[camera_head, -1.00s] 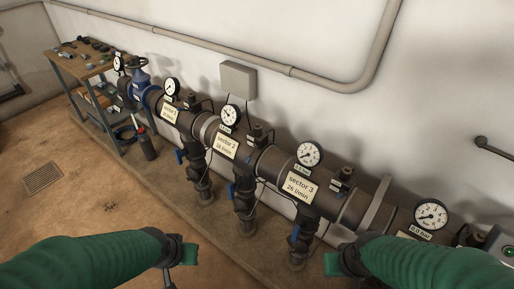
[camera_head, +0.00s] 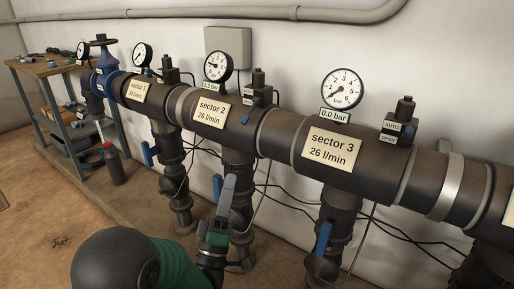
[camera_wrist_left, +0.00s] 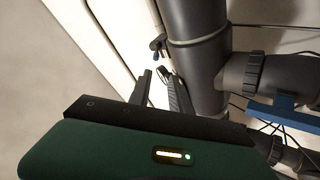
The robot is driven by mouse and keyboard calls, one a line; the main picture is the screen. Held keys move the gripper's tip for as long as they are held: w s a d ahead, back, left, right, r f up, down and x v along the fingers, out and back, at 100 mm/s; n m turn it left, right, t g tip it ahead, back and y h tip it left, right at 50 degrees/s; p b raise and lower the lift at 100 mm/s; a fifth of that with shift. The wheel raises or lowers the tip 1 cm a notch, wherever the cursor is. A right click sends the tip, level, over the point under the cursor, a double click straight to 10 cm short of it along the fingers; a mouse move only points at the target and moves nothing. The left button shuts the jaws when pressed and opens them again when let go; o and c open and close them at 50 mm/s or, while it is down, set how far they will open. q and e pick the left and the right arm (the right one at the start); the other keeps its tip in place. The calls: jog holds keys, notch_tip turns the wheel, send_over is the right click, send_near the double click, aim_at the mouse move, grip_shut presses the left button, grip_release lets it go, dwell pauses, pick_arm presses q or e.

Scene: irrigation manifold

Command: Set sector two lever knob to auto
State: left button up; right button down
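The sector 2 pipe section with its label (camera_head: 211,112) is mid-left in the head view. A dark pilot valve (camera_head: 258,84) with small labels stands on it. A small blue lever (camera_head: 246,118) shows beside that valve; its exact setting is too small to read. My left gripper (camera_head: 228,182) is below the sector 2 pipe, in front of its riser, pointing up. In the wrist view its two fingers (camera_wrist_left: 156,76) are apart with nothing held. A small dark part with a blue end (camera_wrist_left: 157,46) is just beyond the fingertips. My right gripper is out of view.
The sector 3 label (camera_head: 331,148) and its pilot valve (camera_head: 400,122) are to the right. A gauge (camera_head: 218,66) stands above sector 2. Blue handles, such as one on the sector 3 riser (camera_head: 323,239), and thin cables hang below the pipe. The wall is behind.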

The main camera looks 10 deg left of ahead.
pick_arm(q)
jog(key=p, duration=0.6)
send_near(246, 123)
jog(key=b+x, duration=0.1)
jog(key=x, duration=0.5)
jog(key=b+x, duration=0.1)
jog(key=x, duration=0.3)
jog(key=shift+w+a+f+b, duration=0.2)
jog(key=shift+w+a+b, duration=0.05)
jog(key=shift+w+b, duration=0.1)
jog(key=shift+w+r, duration=0.3)
jog(key=shift+r, duration=0.1)
grip_shut()
jog(key=shift+f, duration=0.15)
